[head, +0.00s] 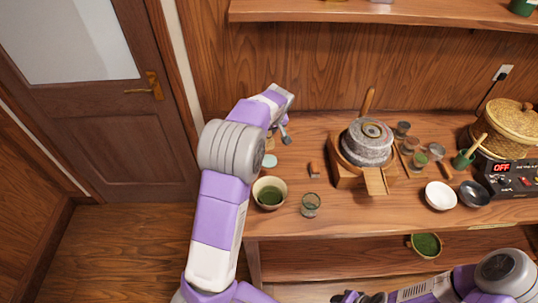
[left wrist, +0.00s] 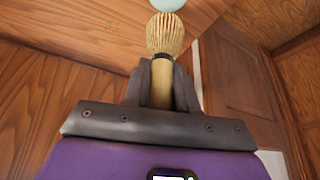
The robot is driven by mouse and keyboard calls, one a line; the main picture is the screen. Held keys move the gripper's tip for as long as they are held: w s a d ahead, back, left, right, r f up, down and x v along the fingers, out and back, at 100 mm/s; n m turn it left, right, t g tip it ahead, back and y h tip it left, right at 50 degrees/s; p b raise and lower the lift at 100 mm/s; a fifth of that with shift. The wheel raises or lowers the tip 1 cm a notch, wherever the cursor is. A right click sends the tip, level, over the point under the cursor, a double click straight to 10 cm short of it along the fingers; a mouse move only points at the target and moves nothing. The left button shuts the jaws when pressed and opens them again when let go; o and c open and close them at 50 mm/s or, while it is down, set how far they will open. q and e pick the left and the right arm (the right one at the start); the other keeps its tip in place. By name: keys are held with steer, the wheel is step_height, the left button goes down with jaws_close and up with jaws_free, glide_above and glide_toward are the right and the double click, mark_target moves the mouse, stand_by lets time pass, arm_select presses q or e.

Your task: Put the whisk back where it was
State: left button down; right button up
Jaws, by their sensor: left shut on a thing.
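The bamboo whisk (left wrist: 165,36) is upright in the left wrist view, its fanned tines pointing away from my wrist. My left gripper (left wrist: 161,84) is shut on its pale handle. A pale green rounded thing (left wrist: 168,4), possibly the whisk's stand, shows just beyond the tines. In the head view this pale green thing (head: 269,161) sits on the counter's left part. My left gripper (head: 285,134) is just above it there, and the whisk is mostly hidden by my arm. My right gripper (head: 360,297) is at the bottom edge, partly cut off.
A bowl of green tea (head: 270,194) and a glass (head: 311,205) stand in front. A small brown block (head: 314,170) lies nearby. A stone mill (head: 368,143) stands mid-counter, with small cups, bowls (head: 440,196) and a basket (head: 507,124) to its right. A shelf (head: 380,10) hangs above.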

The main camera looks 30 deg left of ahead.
mark_target(268, 144)
arm_select(q)
step_height(268, 144, down, 8)
steer(key=shift+w+r+b, duration=0.1)
steer(key=shift+b, duration=0.4)
steer(key=c, duration=0.9)
jaws_free()
steer(key=shift+r, duration=0.1)
steer(key=p+v, duration=0.1)
steer(key=v, duration=1.1)
